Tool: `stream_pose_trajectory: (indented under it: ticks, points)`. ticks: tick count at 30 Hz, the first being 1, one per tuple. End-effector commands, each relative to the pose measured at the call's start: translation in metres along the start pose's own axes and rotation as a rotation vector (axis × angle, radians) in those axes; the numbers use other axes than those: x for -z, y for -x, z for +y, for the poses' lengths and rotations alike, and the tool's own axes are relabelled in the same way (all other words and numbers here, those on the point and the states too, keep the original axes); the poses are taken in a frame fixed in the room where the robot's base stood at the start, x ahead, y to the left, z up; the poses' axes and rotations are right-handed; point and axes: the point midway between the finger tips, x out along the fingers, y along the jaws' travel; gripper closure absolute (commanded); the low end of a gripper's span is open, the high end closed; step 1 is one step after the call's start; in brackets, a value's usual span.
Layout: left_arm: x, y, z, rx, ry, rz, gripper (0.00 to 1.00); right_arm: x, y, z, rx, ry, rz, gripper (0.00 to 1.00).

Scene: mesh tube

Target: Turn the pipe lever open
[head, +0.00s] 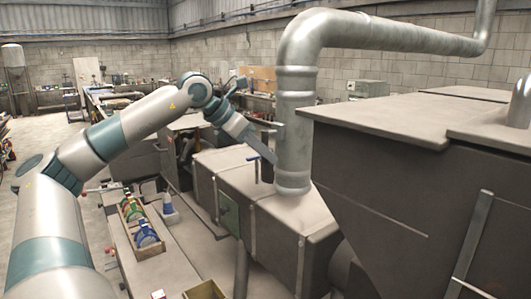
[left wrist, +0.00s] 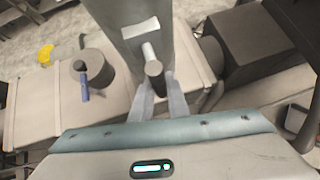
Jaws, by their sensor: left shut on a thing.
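The large grey metal pipe (head: 295,130) stands upright on a box-shaped duct. In the left wrist view the pipe (left wrist: 135,50) carries a pale plate and a short rod with a round hub, part of the pipe lever (left wrist: 154,69). A dark part runs down from the hub between my fingers. My left gripper (head: 267,154) reaches the near left side of the pipe. In its wrist view my left gripper (left wrist: 159,96) has one finger on each side of the dark lever part and is shut on it. The gripped part is mostly hidden in the head view. My right gripper is out of view.
A blue handle (left wrist: 85,88) on a round stub stands on the duct left of the pipe. A large dark hopper (head: 400,170) fills the right side. A wooden crate (head: 143,230) with coloured items stands at the lower left. Floor lies open at far left.

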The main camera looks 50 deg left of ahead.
Motion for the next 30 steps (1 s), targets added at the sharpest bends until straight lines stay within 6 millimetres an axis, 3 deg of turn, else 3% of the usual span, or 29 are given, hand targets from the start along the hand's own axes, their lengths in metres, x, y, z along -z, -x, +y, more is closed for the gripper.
stream_pose_trajectory:
  ticks: [3,4,6,20,26,30]
  points:
    - [0.001,0.000,0.000,-0.001,-0.002,0.002,1.00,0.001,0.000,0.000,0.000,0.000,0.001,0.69]
    - [0.001,0.000,0.000,-0.001,-0.001,0.002,0.81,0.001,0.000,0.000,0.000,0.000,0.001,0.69]
    - [0.001,0.000,0.000,-0.001,-0.001,0.001,0.67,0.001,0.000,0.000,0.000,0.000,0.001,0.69]
    - [0.001,0.005,0.001,-0.001,0.001,0.000,0.67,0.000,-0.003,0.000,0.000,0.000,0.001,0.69]
    - [0.002,0.024,0.001,-0.003,0.001,-0.001,0.67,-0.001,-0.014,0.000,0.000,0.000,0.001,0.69]
    - [0.002,0.048,0.001,-0.004,0.001,-0.002,0.67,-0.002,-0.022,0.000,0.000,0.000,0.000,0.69]
